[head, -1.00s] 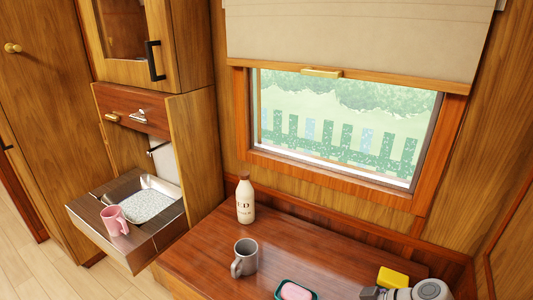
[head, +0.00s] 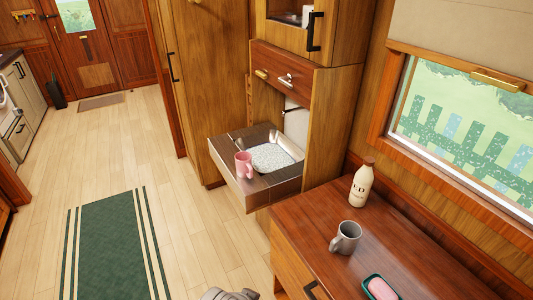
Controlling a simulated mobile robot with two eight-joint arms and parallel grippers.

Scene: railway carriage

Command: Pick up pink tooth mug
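The pink tooth mug (head: 243,164) stands upright on the left front part of the fold-out washbasin shelf (head: 262,190), beside the speckled basin (head: 272,157). Nothing touches it, and its handle faces the front right. A grey part of my own arm shows at the bottom edge of the head view, but its fingers cannot be made out. I cannot tell which arm it belongs to.
A wooden table (head: 400,262) at the lower right holds a grey mug (head: 346,238), a bottle (head: 361,185) and a soap dish with pink soap (head: 381,289).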

